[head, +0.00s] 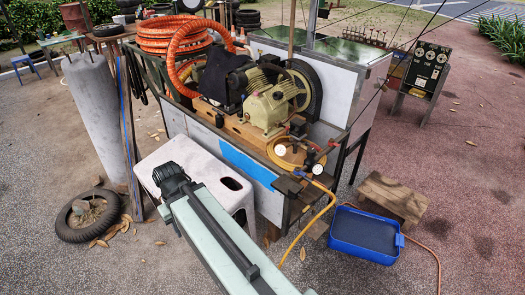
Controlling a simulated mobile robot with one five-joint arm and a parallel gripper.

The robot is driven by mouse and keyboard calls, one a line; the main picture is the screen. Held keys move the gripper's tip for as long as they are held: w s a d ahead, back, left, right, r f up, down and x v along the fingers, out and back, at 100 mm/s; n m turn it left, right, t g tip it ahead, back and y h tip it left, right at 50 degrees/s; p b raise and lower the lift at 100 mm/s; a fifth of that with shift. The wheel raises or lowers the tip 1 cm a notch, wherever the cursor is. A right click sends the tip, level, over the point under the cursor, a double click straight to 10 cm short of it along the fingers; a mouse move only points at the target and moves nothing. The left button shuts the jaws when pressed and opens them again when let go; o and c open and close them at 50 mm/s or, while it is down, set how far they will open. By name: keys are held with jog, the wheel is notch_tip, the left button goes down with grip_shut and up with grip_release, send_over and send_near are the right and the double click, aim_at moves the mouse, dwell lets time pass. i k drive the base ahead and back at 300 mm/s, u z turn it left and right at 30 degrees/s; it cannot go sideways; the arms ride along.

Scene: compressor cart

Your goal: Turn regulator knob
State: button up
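The regulator assembly sits at the front right corner of the compressor cart (228,140). It has two white-faced gauges, one on the left (280,150) and one lower right (318,169). A dark knob-like part (298,126) stands above the left gauge, and small red handles (331,143) are beside it. I cannot tell for sure which part is the regulator knob. My gripper (170,178) is at the end of my pale green arm, over the white stool, well left of the gauges and apart from them. Its fingers are too small and dark to read.
The white stool (235,200) stands in front of the cart. A yellow hose (322,212) hangs from the regulator corner. A blue tray (366,234) and wooden step (392,196) are on the ground at right.

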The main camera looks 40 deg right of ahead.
aim_at(311, 152)
jog(key=u, duration=0.15)
jog(key=i, duration=1)
jog(key=z, duration=0.05)
